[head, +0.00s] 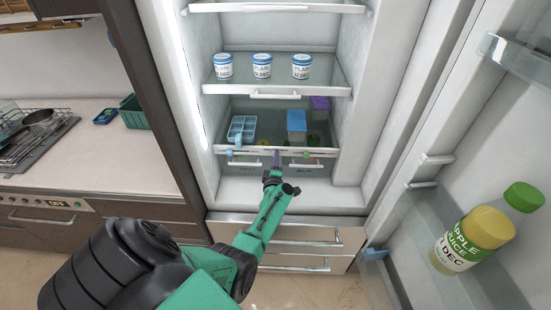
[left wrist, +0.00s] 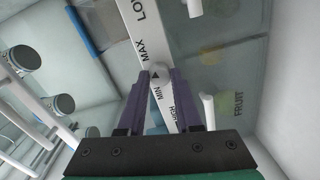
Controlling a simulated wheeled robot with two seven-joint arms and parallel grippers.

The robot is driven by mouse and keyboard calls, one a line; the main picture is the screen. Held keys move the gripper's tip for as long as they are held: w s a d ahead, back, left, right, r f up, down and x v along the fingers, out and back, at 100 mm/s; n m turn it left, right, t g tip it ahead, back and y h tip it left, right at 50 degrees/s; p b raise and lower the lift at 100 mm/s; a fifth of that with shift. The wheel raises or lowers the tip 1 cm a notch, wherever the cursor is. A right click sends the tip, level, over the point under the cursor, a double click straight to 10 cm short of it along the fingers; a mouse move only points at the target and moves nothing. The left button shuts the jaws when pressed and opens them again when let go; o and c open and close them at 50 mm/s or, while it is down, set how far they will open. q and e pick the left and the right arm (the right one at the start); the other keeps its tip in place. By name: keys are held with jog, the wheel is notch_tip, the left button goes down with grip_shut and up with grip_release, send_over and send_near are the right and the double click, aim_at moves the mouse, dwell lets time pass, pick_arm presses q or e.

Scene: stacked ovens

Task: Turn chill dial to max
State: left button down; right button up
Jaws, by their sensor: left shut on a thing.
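The chill dial (left wrist: 157,70) is a small, round, light knob with a dark arrow mark, on the white front strip of the fridge's lower compartment. MAX and MIN are printed on either side of it. I cannot tell exactly where the arrow points. My left gripper (left wrist: 158,78) is shut on the dial, its purple fingers on either side of it. In the head view the left gripper (head: 276,158) reaches the middle of the strip, and the dial is hidden there. My right gripper is not in view.
The open fridge door (head: 425,205) at right holds an apple juice bottle (head: 475,240). Drawer handles (head: 305,165) sit close beside my gripper. White tubs (head: 262,66) stand on the shelf above. A counter (head: 110,160) is at left.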

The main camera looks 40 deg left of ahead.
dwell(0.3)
pick_arm(q)
jog(key=c, duration=0.6)
grip_release()
jog(key=f+p+v, duration=0.1)
jog(key=p+v, duration=0.5)
jog(key=v, duration=0.8)
jog(key=shift+s+d+r, duration=0.2)
jog(key=shift+r, duration=0.15)
